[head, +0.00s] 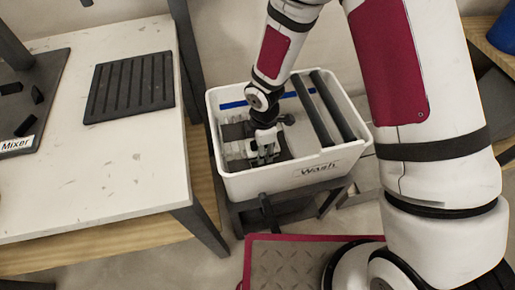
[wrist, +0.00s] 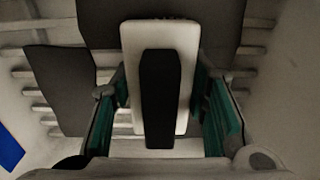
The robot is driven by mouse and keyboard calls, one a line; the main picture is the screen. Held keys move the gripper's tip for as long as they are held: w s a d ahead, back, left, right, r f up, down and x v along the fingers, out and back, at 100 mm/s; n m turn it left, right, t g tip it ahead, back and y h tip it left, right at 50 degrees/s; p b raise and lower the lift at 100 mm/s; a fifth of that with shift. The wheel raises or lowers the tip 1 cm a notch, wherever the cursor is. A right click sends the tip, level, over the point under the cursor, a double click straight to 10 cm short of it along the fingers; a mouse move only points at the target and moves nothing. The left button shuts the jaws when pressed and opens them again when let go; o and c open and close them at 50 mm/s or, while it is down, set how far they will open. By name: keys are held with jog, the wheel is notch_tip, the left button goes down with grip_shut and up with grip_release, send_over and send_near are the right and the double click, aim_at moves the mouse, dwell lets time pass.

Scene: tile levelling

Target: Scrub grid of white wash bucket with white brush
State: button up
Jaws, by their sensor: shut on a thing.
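The white wash bucket (head: 232,184), marked "Wash", stands on a dark stand in the middle of the head view. Its pale slatted grid (head: 233,151) lies low in the left part, and its slats (wrist: 262,50) also show in the wrist view. My gripper (head: 266,150) reaches down inside the bucket over the grid. In the wrist view the green-padded fingers of my gripper (wrist: 160,90) are shut on the white brush (wrist: 133,50), which has a black strip along its middle. The brush's underside is hidden, so I cannot tell whether it touches the grid.
Dark flat pieces (wrist: 58,85) lie on the grid beside and behind the brush. Two dark rollers (head: 330,106) span the bucket's right part. A white table (head: 110,170) with a ribbed black mat (head: 130,85) stands left.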

aim_at(243, 159)
jog(key=shift+w+d, duration=0.2)
jog(key=shift+d, duration=0.35)
jog(key=shift+w+d, duration=0.15)
jog(key=shift+d, duration=0.35)
jog(key=shift+s+a+f+b, duration=0.1)
jog(key=shift+s+a+b, duration=0.2)
jog(key=shift+a, duration=0.75)
jog(key=shift+s+a+f+b, duration=0.1)
jog(key=shift+s+a, duration=0.3)
jog(key=shift+a, duration=0.6)
jog(key=shift+s+a+r, duration=0.1)
jog(key=shift+s+a, duration=0.1)
jog(key=shift+a, duration=0.45)
jog(key=shift+s+a, duration=0.2)
jog(key=shift+a, duration=0.5)
jog(key=shift+s+a+r, duration=0.1)
jog(key=shift+s+a, duration=0.1)
jog(key=shift+a, duration=0.45)
jog(key=shift+w+d+r, duration=0.1)
jog(key=shift+w+d, duration=0.2)
jog(key=shift+d, duration=0.55)
jog(key=shift+w+d, duration=0.3)
jog(key=shift+d, duration=0.55)
jog(key=shift+w+d, duration=0.1)
jog(key=shift+d, duration=0.25)
jog(key=shift+d, duration=0.15)
